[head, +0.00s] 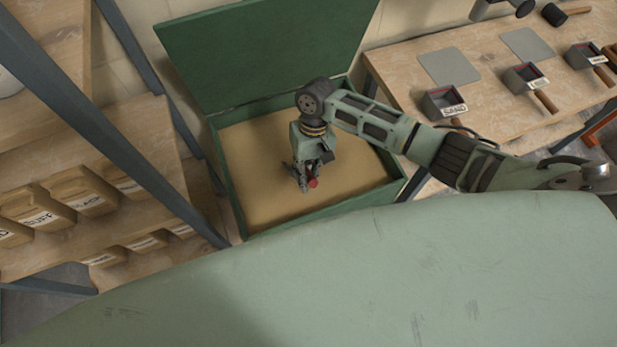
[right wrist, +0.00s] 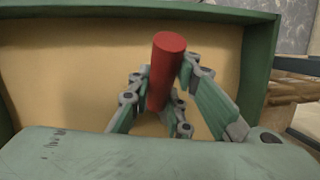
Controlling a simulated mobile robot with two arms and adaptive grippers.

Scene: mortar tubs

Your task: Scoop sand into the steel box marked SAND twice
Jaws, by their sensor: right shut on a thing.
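A green bin (head: 226,185) with its lid open holds tan sand (head: 350,185). My right gripper (head: 303,180) is over the sand, shut on a red handle (head: 313,183). In the right wrist view the red handle (right wrist: 166,70) stands up between the fingers of the gripper (right wrist: 160,98). The tool's lower end is hidden, so I cannot tell whether it touches or carries sand. A small steel box (head: 440,103), its label seeming to read SAND, stands on the wooden bench at the right. My left gripper is not in view.
The bench (head: 490,110) also holds two more steel boxes with wooden handles, grey plates (head: 449,67) and a hammer-like tool (head: 565,13). Shelves (head: 150,150) with labelled sacks (head: 85,192) stand left, behind dark posts.

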